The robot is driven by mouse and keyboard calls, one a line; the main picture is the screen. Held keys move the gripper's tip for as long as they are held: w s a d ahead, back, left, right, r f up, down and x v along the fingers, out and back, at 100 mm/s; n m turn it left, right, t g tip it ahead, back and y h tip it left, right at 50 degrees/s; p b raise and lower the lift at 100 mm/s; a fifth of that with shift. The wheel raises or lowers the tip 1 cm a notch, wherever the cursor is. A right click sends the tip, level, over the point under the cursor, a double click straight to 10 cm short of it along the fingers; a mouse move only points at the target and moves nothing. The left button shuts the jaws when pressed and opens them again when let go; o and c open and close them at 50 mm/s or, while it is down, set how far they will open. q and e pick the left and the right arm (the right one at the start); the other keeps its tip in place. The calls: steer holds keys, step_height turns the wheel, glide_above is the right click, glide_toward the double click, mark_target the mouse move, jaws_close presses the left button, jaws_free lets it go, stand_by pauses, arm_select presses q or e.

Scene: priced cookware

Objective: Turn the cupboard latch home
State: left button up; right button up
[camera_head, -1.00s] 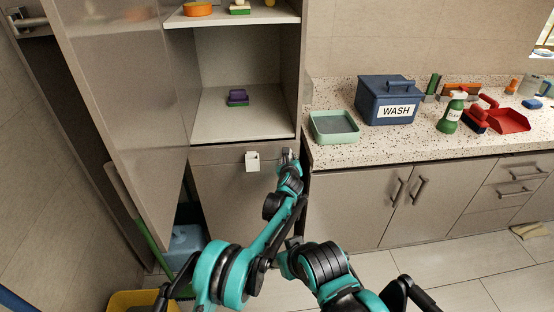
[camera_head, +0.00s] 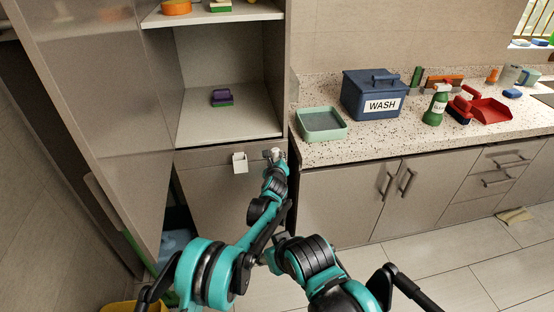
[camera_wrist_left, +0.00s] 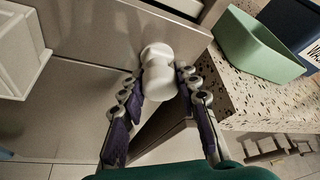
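A white rounded knob (camera_wrist_left: 159,72), which looks like the latch, sits at the top front edge of the lower cupboard (camera_head: 215,195). It also shows small in the head view (camera_head: 275,152). My left gripper (camera_wrist_left: 160,78) has one finger on each side of the knob, and both fingertips appear to touch it. The left gripper (camera_head: 272,157) also shows in the head view at the end of the teal arm. A white box-shaped piece (camera_head: 240,163) is fixed on the cupboard front, left of the knob. My right gripper does not show; only its arm is visible.
A tall door (camera_head: 95,110) stands open at the left. The counter at right holds a green tray (camera_head: 322,136), a blue WASH bin (camera_head: 372,108), a spray bottle (camera_head: 435,106) and a red dustpan (camera_head: 491,111).

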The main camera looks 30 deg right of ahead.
arm_select(q)
steer(key=o, duration=0.4)
steer(key=shift+w+d, duration=0.1)
steer(key=shift+o, duration=0.2)
steer(key=shift+w+d+f, duration=0.1)
steer(key=shift+f, duration=0.05)
steer(key=shift+r, duration=0.2)
step_height(320, 180, up, 10)
steer(key=shift+f, duration=0.15)
